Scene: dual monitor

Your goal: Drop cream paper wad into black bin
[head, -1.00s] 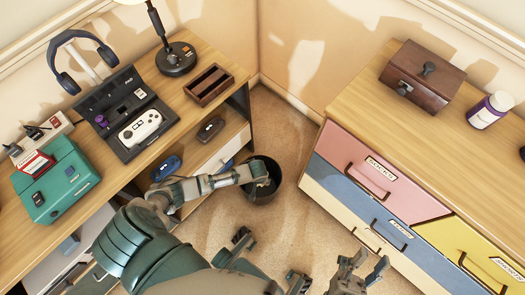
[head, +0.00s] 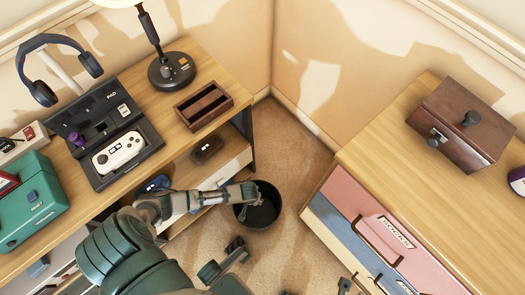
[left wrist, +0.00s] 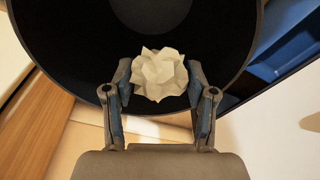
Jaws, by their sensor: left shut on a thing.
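A black bin (head: 268,214) stands on the carpet between the two furniture pieces. My left gripper (head: 257,197) reaches over the bin's opening in the head view. In the left wrist view the left gripper (left wrist: 160,77) is shut on the cream paper wad (left wrist: 160,73), a crumpled ball between its fingertips. Behind the wad, the dark bin (left wrist: 225,65) fills the upper part of that view. The wad is too small or hidden to make out in the head view. Only dark arm parts show along the head view's bottom edge, and I cannot tell the right gripper's state.
A wooden desk (head: 190,131) on the left holds a white game controller (head: 119,152) in a black case, a lamp (head: 171,71) and a wooden tray (head: 203,105). A dresser with coloured drawers (head: 375,225) stands right of the bin, with a wooden box (head: 461,123) on top.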

